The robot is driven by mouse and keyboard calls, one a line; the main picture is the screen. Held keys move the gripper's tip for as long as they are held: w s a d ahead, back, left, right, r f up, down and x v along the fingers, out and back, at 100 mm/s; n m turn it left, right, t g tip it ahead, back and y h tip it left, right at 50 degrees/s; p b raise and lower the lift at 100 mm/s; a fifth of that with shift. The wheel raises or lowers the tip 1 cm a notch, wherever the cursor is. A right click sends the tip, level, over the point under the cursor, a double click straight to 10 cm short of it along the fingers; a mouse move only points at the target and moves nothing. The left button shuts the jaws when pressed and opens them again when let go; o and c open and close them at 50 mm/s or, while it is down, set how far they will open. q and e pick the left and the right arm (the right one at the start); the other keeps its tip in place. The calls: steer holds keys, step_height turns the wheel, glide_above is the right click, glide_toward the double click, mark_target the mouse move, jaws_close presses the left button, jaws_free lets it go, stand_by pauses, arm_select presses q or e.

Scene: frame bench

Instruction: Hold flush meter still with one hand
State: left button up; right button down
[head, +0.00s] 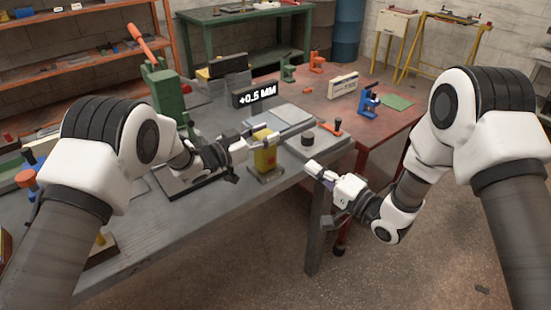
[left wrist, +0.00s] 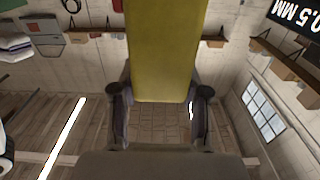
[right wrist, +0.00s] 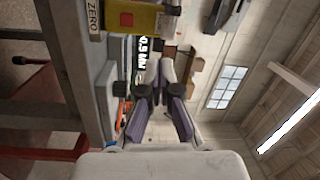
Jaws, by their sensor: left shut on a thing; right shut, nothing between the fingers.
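The flush meter is a yellow block (head: 266,159) standing on a grey base near the front edge of the grey bench. My left gripper (head: 264,138) is shut on its upper part. In the left wrist view the yellow body (left wrist: 165,50) fills the space between the fingers. The right wrist view shows the meter's yellow side (right wrist: 138,18) with a red square, beside a ZERO label (right wrist: 94,16). A black display (head: 256,95) reads +0.5 MM. My right gripper (head: 318,171) is shut and empty, apart from the meter, just off the bench's front edge.
Right of the meter, a flat plate (head: 318,144) carries a dark round knob (head: 307,139) and an orange-and-black tool (head: 332,127). A green press (head: 165,105) stands at the bench's back left. A red table (head: 385,130) adjoins on the right. Open floor lies in front.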

mark_target(272, 162)
arm_select(q)
steer(key=shift+a, duration=0.1)
arm_select(e)
steer(key=s+f+m+h, duration=0.2)
steer(key=s+f+m, duration=0.1)
steer(key=s+f, duration=0.1)
steer(key=shift+f+t, duration=0.3)
steer(key=shift+f, duration=0.1)
steer(key=x, duration=1.4)
